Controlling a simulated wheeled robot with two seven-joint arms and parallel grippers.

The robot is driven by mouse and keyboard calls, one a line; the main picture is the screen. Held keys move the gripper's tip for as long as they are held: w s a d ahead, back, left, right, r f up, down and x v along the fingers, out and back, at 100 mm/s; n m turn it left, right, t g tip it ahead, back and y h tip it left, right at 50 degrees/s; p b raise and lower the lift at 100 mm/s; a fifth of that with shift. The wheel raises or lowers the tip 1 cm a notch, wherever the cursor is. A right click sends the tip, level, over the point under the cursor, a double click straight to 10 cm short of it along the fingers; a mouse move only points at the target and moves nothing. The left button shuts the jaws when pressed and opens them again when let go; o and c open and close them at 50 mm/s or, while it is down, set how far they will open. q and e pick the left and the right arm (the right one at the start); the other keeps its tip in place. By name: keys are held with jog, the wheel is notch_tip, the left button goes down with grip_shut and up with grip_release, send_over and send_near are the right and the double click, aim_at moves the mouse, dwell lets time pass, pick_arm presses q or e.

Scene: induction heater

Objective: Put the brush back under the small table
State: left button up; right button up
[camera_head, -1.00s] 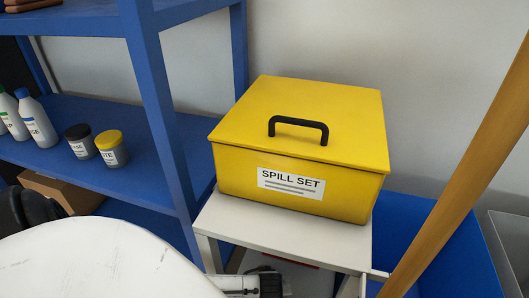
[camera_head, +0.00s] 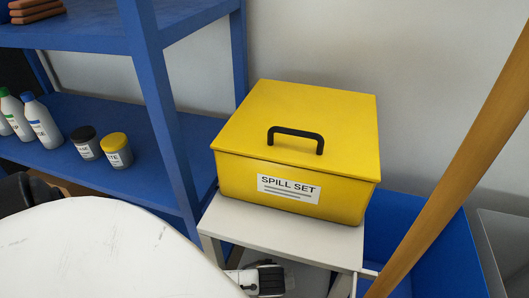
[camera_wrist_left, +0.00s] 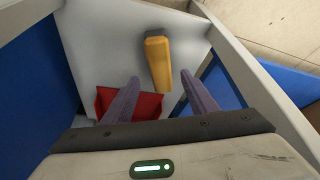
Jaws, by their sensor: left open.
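The small white table (camera_head: 285,232) stands in the middle of the head view. My left wrist (camera_head: 262,280) shows under its top, with the fingers hidden there. In the left wrist view my left gripper (camera_wrist_left: 158,92) is open and empty, its two grey fingers apart. An orange-yellow block-like piece (camera_wrist_left: 158,60), seemingly the brush's handle, lies on the pale surface beyond and between the fingertips. I see no bristles. A red object (camera_wrist_left: 143,104), possibly a dustpan, lies partly hidden behind the fingers. My right gripper is not in view.
A yellow spill set box (camera_head: 292,150) with a black handle sits on the table. Blue shelving (camera_head: 165,125) with bottles and jars (camera_head: 117,150) stands left. A blue bin (camera_head: 445,255) and slanted wooden pole (camera_head: 460,150) are close on the right. Table legs (camera_wrist_left: 255,75) flank the gripper.

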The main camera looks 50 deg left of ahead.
pick_arm(q)
jog(key=p+v, duration=0.1)
jog(key=v, duration=0.2)
jog(key=shift+s+r, duration=0.1)
jog(key=shift+r, duration=0.1)
dwell(0.4)
